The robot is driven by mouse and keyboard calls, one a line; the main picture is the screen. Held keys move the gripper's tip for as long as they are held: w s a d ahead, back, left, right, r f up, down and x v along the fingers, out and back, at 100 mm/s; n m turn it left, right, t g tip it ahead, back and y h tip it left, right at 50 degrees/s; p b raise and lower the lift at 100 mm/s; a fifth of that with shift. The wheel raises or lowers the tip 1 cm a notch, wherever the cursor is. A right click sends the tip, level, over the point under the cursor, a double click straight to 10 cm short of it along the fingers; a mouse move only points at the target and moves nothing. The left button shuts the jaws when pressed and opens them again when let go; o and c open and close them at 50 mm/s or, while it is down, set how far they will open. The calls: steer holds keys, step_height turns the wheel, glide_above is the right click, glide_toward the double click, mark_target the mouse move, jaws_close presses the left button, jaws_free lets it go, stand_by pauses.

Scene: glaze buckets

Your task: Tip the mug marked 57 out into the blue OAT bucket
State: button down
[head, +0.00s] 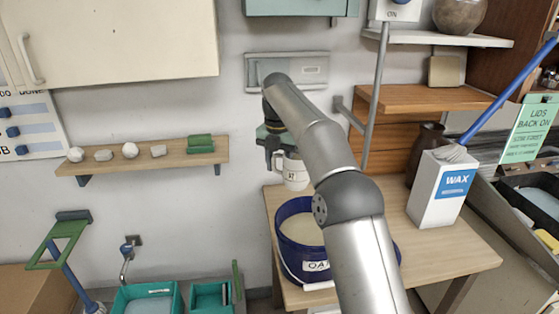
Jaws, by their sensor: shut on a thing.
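The white mug (294,172) is upright behind the blue bucket, with a small dark mark on its front that is too small to read surely. My gripper (273,158) is at the mug's left side, shut on it, apparently at the handle; my arm hides part of the grip. I cannot tell whether the mug's base touches the table. The blue bucket (288,258) stands on the wooden table (452,252), with a white label starting "OA" and pale cream glaze (301,229) inside. My arm covers the bucket's right part.
A white WAX container (437,191) with a blue-handled brush (508,90) stands right of the bucket, near a dark brown jug (425,152). A wall shelf (140,160) with small stones is at left. Teal trays (146,299) sit low at left. The table's front right is clear.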

steer(key=shift+d+f, duration=0.1)
steer(key=shift+f, duration=1.1)
steer(key=shift+r+t+y, duration=0.4)
steer(key=shift+r+y, duration=0.4)
steer(key=shift+y, duration=0.2)
steer(key=shift+a+f+b, duration=0.2)
steer(key=shift+a+b, duration=0.05)
steer(key=shift+b, duration=0.25)
steer(key=shift+w+a+y+b, duration=0.2)
steer(key=shift+y+b, duration=0.2)
steer(key=shift+b, duration=0.2)
steer(key=shift+s+d+r+b, duration=0.1)
steer(key=shift+r+b, duration=0.1)
steer(key=shift+b, duration=0.45)
steer(key=shift+f+y, duration=0.1)
steer(key=shift+y, duration=0.3)
steer(key=shift+t+b, duration=0.3)
steer(key=shift+b, duration=0.25)
